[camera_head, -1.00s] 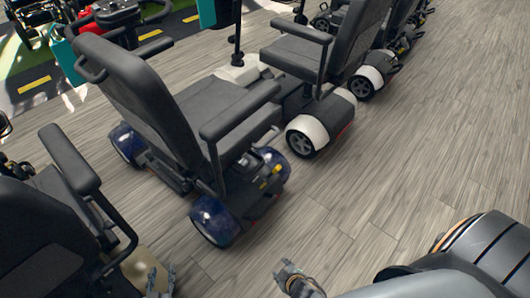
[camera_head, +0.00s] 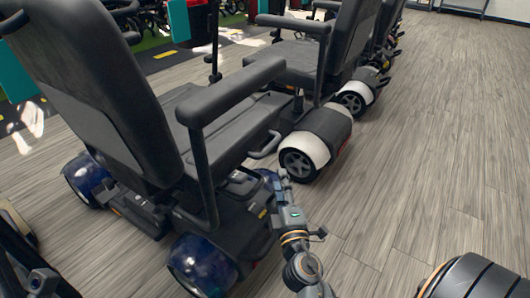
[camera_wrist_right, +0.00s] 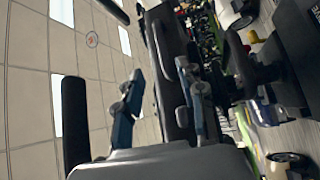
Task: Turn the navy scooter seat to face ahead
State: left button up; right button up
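The navy scooter (camera_head: 197,262) stands at left, with glossy blue wheel covers. Its black seat has a tall backrest (camera_head: 95,90) at left and a cushion (camera_head: 228,134) extending right, so it does not point the same way as the neighbouring seat. A grey armrest (camera_head: 230,90) is on the near side. My right gripper (camera_head: 282,183) is just right of the scooter's rear, below the cushion; contact cannot be told. In the right wrist view its two fingers (camera_wrist_right: 160,90) are apart, with dark parts beyond them. A dark piece at lower left may be my left gripper (camera_head: 40,283); its state is unclear.
A white-covered scooter (camera_head: 305,150) stands close behind the navy one, its wheel near my right gripper. More scooters (camera_head: 375,70) continue the row. The wood-look floor (camera_head: 430,150) at right is clear.

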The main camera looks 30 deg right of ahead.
aim_at(271, 144)
jog(key=p+x, duration=0.1)
jog(key=x, duration=1.3)
jog(key=shift+p, duration=0.4)
jog(key=shift+f, duration=0.1)
grip_shut()
